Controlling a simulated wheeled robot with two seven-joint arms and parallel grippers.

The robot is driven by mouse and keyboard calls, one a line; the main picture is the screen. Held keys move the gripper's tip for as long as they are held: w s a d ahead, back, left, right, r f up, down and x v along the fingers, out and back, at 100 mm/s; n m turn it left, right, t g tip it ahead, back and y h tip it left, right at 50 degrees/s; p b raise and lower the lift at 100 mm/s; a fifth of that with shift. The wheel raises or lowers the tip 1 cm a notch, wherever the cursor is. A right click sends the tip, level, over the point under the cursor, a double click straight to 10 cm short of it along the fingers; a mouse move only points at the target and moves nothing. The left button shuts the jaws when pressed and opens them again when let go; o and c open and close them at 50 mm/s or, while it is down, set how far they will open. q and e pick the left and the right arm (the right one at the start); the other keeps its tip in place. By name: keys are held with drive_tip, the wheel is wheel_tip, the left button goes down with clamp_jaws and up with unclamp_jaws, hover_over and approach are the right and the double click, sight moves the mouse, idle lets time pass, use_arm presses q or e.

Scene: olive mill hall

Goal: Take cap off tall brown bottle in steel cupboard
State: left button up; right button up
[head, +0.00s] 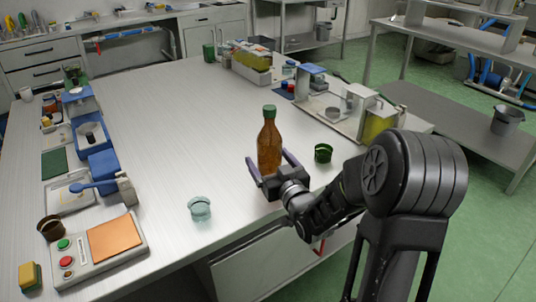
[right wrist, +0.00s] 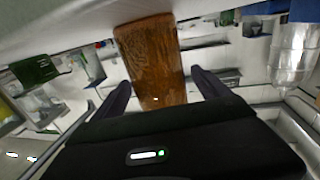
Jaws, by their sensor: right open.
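A tall brown bottle (head: 269,150) with a green cap (head: 269,111) stands upright on the steel worktop (head: 160,130), not inside a cupboard. The cap sits on its neck. My right gripper (head: 273,159) is open, low at the bottle, with one finger on each side of its body. In the right wrist view the bottle (right wrist: 150,55) shows between the two spread fingers (right wrist: 160,88), with a gap at each side; its cap is out of that view. My left gripper is not in view.
A small dark green cup (head: 323,153) stands just right of the bottle. A clear glass (head: 199,209) stands to the front left. A control box (head: 85,255) and blue devices (head: 103,168) line the left edge. A tray with equipment (head: 335,118) is behind right. The middle worktop is clear.

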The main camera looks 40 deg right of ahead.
drive_tip(key=shift+c, duration=0.3)
clamp_jaws()
idle(0.8)
drive_tip(key=shift+r, duration=0.15)
